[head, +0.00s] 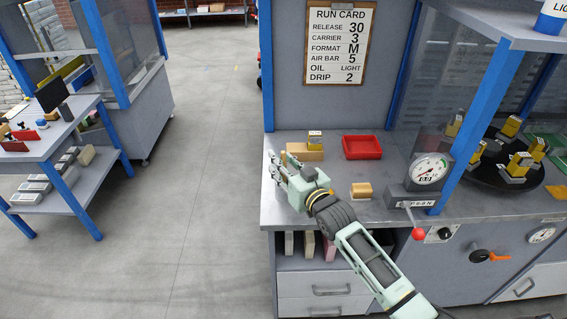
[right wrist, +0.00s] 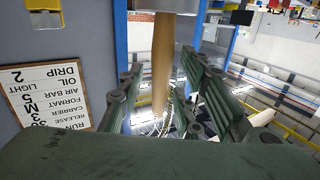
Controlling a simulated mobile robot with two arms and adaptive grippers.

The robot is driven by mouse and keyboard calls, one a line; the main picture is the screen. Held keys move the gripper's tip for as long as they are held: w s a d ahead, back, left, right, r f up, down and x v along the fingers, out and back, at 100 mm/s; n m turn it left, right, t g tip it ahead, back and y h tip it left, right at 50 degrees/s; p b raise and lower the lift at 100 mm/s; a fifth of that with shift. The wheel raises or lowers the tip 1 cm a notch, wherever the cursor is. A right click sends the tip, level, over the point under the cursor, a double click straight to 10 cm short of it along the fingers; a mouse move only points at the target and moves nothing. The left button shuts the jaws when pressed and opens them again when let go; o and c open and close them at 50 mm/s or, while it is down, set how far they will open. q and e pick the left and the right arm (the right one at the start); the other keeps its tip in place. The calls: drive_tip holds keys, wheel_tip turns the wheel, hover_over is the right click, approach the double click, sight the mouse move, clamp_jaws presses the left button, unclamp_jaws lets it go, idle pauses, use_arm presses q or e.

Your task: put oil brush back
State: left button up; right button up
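A tan wooden handle with a pale grey end, which looks like the oil brush (right wrist: 163,62), shows in the upside-down right wrist view. It lies between the fingers of my right gripper (right wrist: 158,95), with gaps on both sides, so the fingers look open around it. In the head view my right gripper (head: 277,167) is over the left front edge of the grey counter (head: 340,205), fingers pointing left. I cannot make out the brush there, as the hand hides that spot. My left gripper is not in view.
On the counter are a tan block (head: 304,152), a red tray (head: 362,147), a small yellow-topped block (head: 361,191) and a dial gauge (head: 429,171). A run card (head: 340,45) hangs on the panel behind. Blue posts (head: 475,110) stand right.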

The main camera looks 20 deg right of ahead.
drive_tip(key=shift+r, duration=0.2)
drive_tip(key=b+v, duration=0.2)
drive_tip(key=v, duration=1)
drive_tip(key=shift+f, duration=0.1)
